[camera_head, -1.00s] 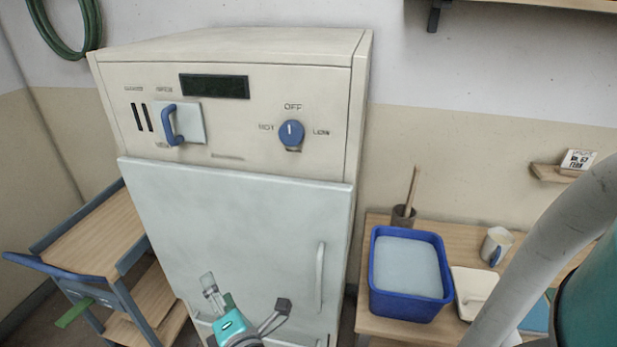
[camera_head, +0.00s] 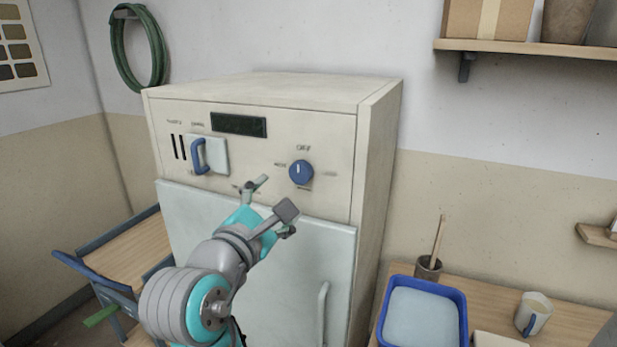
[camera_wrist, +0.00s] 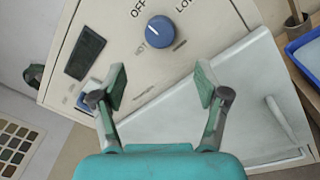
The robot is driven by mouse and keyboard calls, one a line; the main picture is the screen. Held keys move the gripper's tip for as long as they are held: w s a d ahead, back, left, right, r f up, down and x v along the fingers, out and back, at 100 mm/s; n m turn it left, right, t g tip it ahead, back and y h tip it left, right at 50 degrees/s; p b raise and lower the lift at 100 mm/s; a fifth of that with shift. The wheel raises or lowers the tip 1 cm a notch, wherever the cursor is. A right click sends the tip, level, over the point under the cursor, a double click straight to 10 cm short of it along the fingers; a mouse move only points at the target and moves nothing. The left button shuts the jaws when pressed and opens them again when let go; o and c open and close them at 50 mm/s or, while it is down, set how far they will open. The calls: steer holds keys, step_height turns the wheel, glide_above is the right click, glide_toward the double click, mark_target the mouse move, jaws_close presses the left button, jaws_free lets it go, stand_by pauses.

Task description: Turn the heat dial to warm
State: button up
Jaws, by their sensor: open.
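The heat dial (camera_head: 301,172) is a round blue knob with a white pointer line, on the cream front panel of the cabinet (camera_head: 380,150). In the head view its pointer stands about upright, toward the OFF label above it. The dial also shows in the wrist view (camera_wrist: 160,32), beyond my fingertips, with its line slanting toward OFF. A label below the dial is too small to read. My gripper (camera_head: 272,194) is open and empty in front of the panel, below and left of the dial. In the wrist view its fingers (camera_wrist: 161,88) are spread apart, not touching the dial.
A blue lever handle (camera_head: 199,156) and a dark display (camera_head: 238,125) sit left of the dial. Below is the cabinet's pale door (camera_head: 290,275) with a vertical handle (camera_head: 322,312). A table with a blue tub (camera_head: 461,300) and a mug (camera_head: 533,312) stands at right.

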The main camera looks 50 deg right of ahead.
mark_target(299, 175)
steer(key=x, duration=1)
steer(key=shift+d, duration=0.4)
steer(key=c, duration=1.2)
